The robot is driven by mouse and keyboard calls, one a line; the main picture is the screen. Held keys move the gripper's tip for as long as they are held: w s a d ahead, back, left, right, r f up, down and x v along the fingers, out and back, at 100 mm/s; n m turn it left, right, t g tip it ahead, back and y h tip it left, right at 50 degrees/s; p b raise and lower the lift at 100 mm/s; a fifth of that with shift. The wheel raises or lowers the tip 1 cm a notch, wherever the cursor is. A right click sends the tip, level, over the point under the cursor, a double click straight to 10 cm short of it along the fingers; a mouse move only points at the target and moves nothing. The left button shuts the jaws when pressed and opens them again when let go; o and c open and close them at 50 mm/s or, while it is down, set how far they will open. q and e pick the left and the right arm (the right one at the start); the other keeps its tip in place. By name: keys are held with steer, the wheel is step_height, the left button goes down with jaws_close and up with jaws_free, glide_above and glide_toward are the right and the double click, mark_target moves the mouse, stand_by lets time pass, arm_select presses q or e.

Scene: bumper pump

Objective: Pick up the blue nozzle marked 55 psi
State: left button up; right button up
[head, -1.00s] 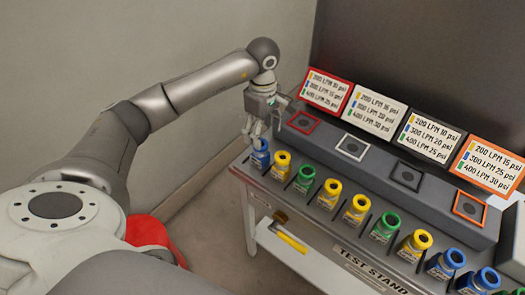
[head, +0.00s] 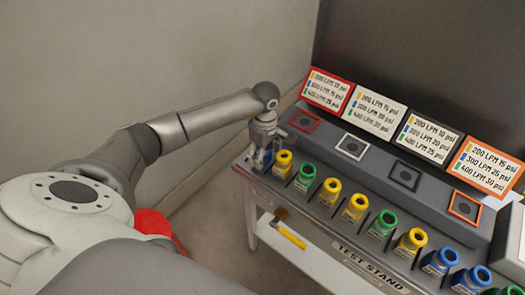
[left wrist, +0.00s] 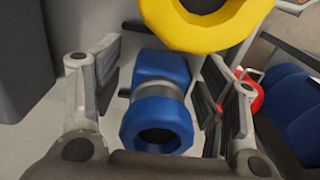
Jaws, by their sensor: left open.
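A blue nozzle (left wrist: 158,108) sits between the two spread fingers of my left gripper (left wrist: 160,85) in the left wrist view, with gaps on both sides. In the head view, my left gripper (head: 263,156) is down over this nozzle at the far left end of the row and hides most of it. The gripper is open and points downward. No psi marking on this nozzle is readable. More blue nozzles (head: 441,261) stand toward the right end of the row. My right gripper is not in view.
A yellow nozzle (head: 283,163) stands close beside it and looms at the top of the left wrist view (left wrist: 205,25). Green and yellow nozzles continue rightward on the test stand (head: 345,243). Label cards (head: 328,90) and a grey block with square ports (head: 352,146) stand behind.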

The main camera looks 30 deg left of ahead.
arm_select(q)
steer(key=c, duration=1.3)
steer(key=shift+o, duration=0.2)
steer(key=shift+r, duration=0.1)
